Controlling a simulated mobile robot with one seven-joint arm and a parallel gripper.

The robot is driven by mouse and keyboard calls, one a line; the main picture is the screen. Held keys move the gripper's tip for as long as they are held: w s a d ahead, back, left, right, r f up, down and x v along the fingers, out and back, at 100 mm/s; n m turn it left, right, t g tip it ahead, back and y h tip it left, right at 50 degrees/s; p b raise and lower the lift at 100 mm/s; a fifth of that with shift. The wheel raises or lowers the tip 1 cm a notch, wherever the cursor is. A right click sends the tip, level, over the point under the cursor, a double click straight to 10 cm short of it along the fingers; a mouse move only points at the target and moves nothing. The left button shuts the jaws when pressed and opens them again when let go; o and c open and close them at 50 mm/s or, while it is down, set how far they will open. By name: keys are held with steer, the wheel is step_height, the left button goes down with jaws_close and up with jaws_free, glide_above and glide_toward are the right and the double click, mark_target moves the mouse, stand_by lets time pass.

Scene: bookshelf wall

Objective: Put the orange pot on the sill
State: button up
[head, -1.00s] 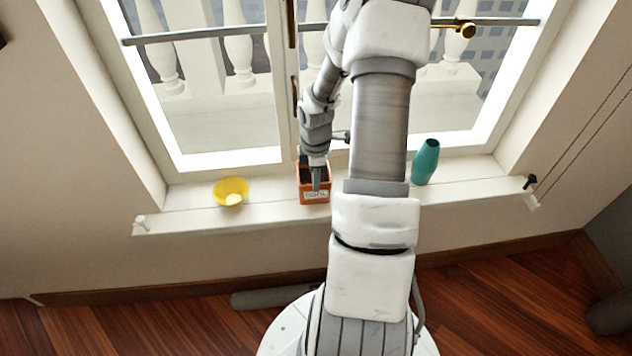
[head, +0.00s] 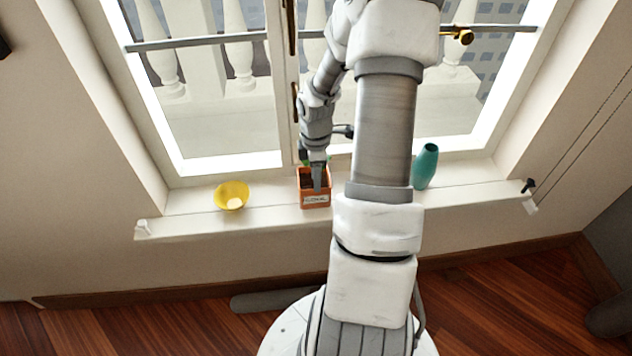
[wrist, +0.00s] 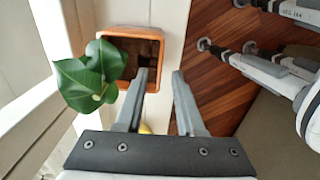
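The orange pot (head: 325,197), square with a white label on its front, stands upright on the white sill (head: 270,202) below the window. In the wrist view the pot's orange rim (wrist: 106,36) surrounds dark soil, and a green leafy plant (wrist: 90,78) leans out to the left. My gripper (head: 317,183) is at the pot's rim. In the wrist view my gripper (wrist: 160,78) has its fingers apart, the left one over the soil and the right one outside the pot's right wall. I cannot tell whether they touch it.
A yellow bowl (head: 231,195) stands on the sill to the left, and a teal vase (head: 426,166) to the right. The window frame (head: 225,164) rises behind. Sill between bowl and pot is bare. The wooden floor (head: 170,310) lies below.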

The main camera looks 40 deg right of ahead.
step_height(320, 180, up, 9)
steer(key=p, duration=0.2)
steer(key=shift+f, duration=0.15)
stand_by(0.3)
